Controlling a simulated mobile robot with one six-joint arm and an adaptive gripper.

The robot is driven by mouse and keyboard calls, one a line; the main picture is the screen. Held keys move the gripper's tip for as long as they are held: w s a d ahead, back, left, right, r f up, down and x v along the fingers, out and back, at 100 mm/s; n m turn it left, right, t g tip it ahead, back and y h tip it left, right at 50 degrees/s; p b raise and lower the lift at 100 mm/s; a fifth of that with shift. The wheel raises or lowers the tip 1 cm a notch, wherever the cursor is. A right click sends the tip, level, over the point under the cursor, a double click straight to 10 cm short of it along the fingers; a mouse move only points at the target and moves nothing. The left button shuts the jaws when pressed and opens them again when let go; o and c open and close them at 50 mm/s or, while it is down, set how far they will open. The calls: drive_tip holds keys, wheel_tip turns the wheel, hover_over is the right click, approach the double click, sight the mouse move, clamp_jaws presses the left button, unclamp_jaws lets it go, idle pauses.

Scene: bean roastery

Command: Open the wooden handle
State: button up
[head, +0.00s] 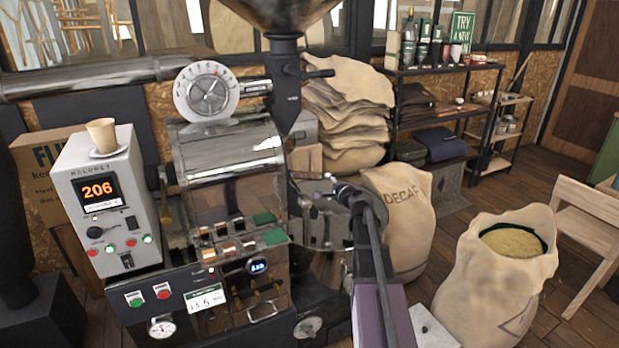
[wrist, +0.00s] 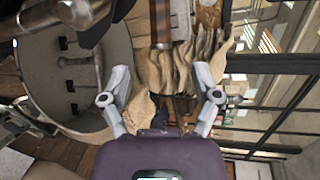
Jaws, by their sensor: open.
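My gripper (head: 325,190) is in front of the right side of the coffee roaster (head: 225,160) in the head view. In the wrist view my gripper (wrist: 162,75) has its two grey fingers spread wide, with nothing held between them. A slim tan piece (head: 165,212), perhaps a wooden handle, shows at the left side of the roaster, apart from my gripper. I cannot tell for sure that it is the task's handle. My arm hides part of the roaster's lower right. A round metal pan (wrist: 70,90) lies left of my fingers in the wrist view.
A grey control box (head: 110,215) with a cup (head: 101,135) on top stands left of the roaster. Stacked sacks (head: 345,110), a DECAF sack (head: 402,215) and an open bean sack (head: 490,275) stand to the right. A dark shelf (head: 440,68) is behind; some floor at right is clear.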

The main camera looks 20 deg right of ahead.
sight(312, 177)
drive_tip(key=b+x, duration=0.2)
drive_tip(key=x, duration=1.1)
drive_tip(key=shift+w+f+b, duration=0.1)
drive_tip(key=shift+w+b, duration=0.2)
drive_tip(key=shift+b, duration=0.1)
drive_tip(key=shift+a, duration=0.1)
clamp_jaws()
